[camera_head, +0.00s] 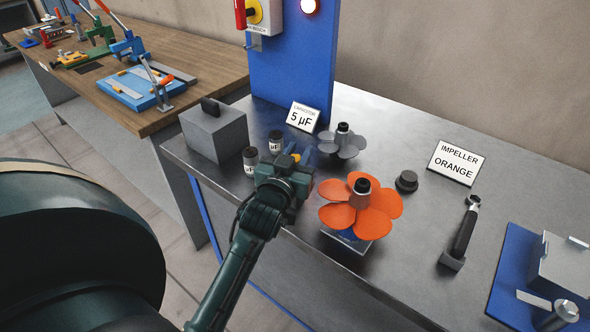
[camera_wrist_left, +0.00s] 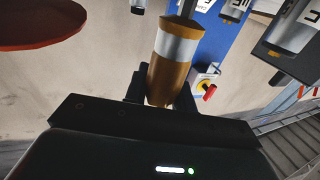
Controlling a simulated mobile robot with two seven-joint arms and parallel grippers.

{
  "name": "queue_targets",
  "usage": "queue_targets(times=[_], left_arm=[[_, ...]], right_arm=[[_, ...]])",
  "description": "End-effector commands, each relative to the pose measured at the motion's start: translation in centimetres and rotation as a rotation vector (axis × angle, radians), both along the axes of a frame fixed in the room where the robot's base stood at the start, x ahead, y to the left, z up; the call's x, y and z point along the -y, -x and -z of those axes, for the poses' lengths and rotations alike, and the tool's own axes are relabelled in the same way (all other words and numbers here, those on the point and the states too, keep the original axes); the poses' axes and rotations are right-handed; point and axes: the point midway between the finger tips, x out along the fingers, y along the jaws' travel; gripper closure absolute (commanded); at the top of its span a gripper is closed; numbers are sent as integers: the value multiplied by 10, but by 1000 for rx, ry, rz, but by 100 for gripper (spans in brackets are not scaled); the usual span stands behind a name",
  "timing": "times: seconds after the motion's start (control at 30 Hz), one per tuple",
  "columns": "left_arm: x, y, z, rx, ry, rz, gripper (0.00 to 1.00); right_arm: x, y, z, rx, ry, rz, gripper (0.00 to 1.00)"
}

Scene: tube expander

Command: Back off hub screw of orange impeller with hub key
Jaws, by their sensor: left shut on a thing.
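The orange impeller (camera_head: 387,222) sits on a small block at the front of the grey bench, its dark hub (camera_head: 361,187) facing up. The hub screw cannot be made out. My left gripper (camera_head: 297,168) is just left of the impeller, apart from it. It is shut on a tool with an orange-brown handle and white band (camera_wrist_left: 175,47), seemingly the hub key. Its metal shaft runs out of the top of the left wrist view, so its tip is hidden. In that view my left gripper (camera_wrist_left: 160,95) grips the handle's end. My right gripper is not in view.
Capacitors (camera_head: 250,161) stand left of my gripper, beside a grey box (camera_head: 214,132). A grey impeller (camera_head: 343,142) stands behind. Right of the orange impeller are a dark knob (camera_head: 407,181), a black-handled tool (camera_head: 464,234) and a blue plate (camera_head: 510,273). The bench front is clear.

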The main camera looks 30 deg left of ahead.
Motion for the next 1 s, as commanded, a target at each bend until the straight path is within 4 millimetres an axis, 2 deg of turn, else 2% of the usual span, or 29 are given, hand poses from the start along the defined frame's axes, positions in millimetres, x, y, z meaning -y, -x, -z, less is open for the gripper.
queue_targets(times=[0.17, 0.27, 0.53, 0.7, 1.0], left_arm=[[0, 0, -4, 3, -2, 0, 98], [0, 0, -15, 5, -3, 0, 98], [0, -1, -70, 9, -3, 0, 98], [0, -1, -93, 5, -1, 0, 98], [0, 0, -101, 1, -1, 1, 98]], right_arm=[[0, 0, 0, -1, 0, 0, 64], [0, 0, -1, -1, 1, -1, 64], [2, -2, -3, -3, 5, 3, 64], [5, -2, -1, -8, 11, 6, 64], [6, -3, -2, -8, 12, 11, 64]])
